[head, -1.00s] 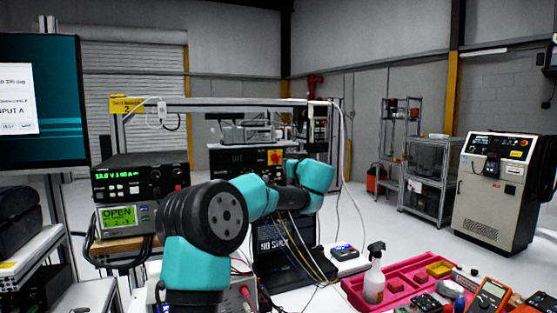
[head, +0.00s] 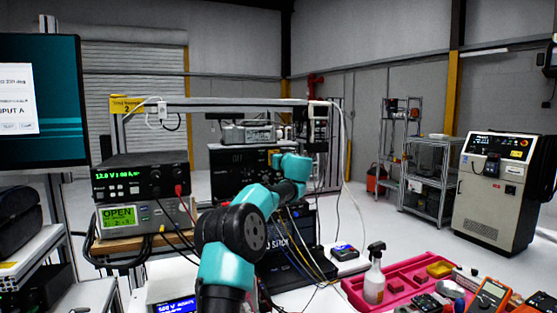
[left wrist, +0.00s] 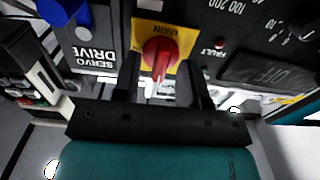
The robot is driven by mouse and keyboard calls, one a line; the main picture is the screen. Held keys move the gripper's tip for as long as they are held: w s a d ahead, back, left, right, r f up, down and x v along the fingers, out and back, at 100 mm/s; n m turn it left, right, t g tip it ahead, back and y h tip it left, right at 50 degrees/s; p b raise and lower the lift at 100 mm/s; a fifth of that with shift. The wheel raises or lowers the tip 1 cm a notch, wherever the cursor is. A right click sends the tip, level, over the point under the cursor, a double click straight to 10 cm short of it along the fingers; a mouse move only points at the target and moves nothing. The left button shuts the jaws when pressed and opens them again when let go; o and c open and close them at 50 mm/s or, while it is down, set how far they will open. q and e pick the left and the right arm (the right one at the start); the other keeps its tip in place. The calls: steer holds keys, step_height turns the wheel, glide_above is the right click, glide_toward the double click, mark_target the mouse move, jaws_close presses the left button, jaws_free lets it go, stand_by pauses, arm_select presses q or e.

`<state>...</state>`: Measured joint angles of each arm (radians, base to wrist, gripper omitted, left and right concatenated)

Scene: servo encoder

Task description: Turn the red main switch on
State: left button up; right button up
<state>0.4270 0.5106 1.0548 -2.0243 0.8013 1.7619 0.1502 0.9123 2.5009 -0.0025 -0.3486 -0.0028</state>
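The red main switch (left wrist: 158,54) is a knob on a yellow plate (left wrist: 182,42) on the dark front panel, seen upside down in the left wrist view. My left gripper (left wrist: 160,66) is open, with one black finger on each side of the knob's lower part. I see no clear contact between the fingers and the knob. In the head view my teal left arm (head: 255,205) reaches to the dark servo unit (head: 228,181) and covers the switch. My right gripper is in neither view.
A blue part (left wrist: 62,10) and the servo drive label (left wrist: 92,55) sit beside the switch, with a small red fault lamp (left wrist: 220,43) opposite. Cables and a black case (head: 280,262) lie below the arm.

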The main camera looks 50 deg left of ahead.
arm_select(q)
jaws_close()
stand_by(0.4)
steer(key=shift+m, duration=0.5)
steer(key=shift+w+f+m, duration=0.1)
steer(key=shift+w+m, duration=0.05)
steer(key=shift+m, duration=8.35)
